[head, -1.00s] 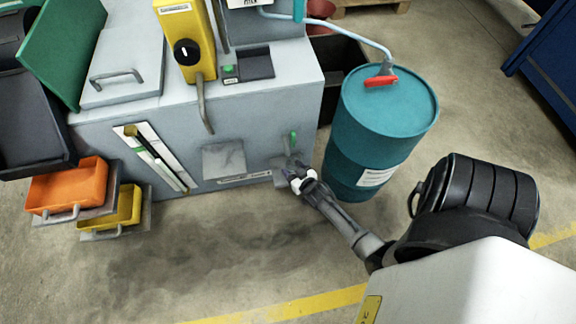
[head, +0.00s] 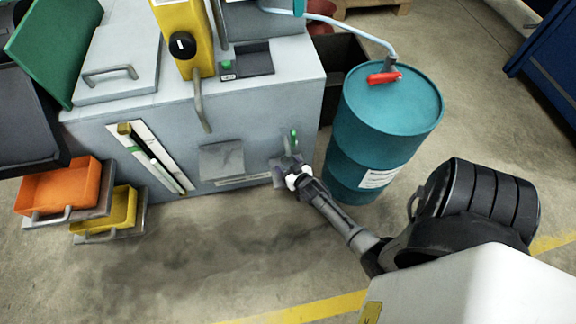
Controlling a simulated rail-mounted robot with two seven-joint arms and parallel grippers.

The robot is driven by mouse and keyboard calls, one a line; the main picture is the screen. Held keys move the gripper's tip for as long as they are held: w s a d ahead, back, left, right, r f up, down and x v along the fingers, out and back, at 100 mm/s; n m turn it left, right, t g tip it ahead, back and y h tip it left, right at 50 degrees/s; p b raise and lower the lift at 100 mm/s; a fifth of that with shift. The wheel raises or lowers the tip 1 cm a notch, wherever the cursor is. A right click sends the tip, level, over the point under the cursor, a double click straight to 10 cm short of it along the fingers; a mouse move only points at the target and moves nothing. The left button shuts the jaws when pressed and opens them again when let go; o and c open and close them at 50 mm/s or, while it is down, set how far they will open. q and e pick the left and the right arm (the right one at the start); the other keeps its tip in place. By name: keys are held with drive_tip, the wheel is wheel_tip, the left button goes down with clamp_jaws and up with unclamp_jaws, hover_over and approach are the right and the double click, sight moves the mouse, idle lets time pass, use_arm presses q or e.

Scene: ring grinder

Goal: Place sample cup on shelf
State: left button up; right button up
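My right gripper (head: 288,165) is at the lower right corner of the grey machine's front, just below a small green handle (head: 294,138). It is small and seen from behind, so I cannot tell whether its fingers are open or shut. A small white part (head: 298,177) shows at the gripper; I cannot tell if it is a cup or part of the gripper. No sample cup can be made out clearly. A small grey ledge-like piece shows beside the gripper, partly hidden by it. My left gripper is not in view.
The grey machine (head: 250,110) fills the upper left. A teal drum (head: 375,125) stands close to the right of my gripper. An orange bin (head: 60,188) and a yellow bin (head: 105,212) sit at the left. The floor in front is clear, with a yellow line (head: 300,310).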

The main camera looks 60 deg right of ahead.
drive_tip(key=shift+o, duration=0.6)
drive_tip(key=shift+s+a, duration=0.1)
drive_tip(key=shift+s+r, duration=0.1)
drive_tip(key=shift+r, duration=0.1)
drive_tip(key=p+v, duration=0.6)
drive_tip(key=v, duration=0.5)
drive_tip(key=w+a+r+n+g+y, duration=0.2)
drive_tip(key=a+r+n+g+y, duration=0.2)
drive_tip(key=a+r, duration=0.5)
drive_tip(key=s+a+r+n+g+y, duration=0.3)
drive_tip(key=s+a+r+g, duration=0.2)
drive_tip(key=s+a+r, duration=0.4)
drive_tip(key=shift+s+a+r+n, duration=0.3)
drive_tip(key=shift+s+a+r, duration=0.1)
drive_tip(key=shift+s+r, duration=0.05)
drive_tip(key=shift+p, duration=0.3)
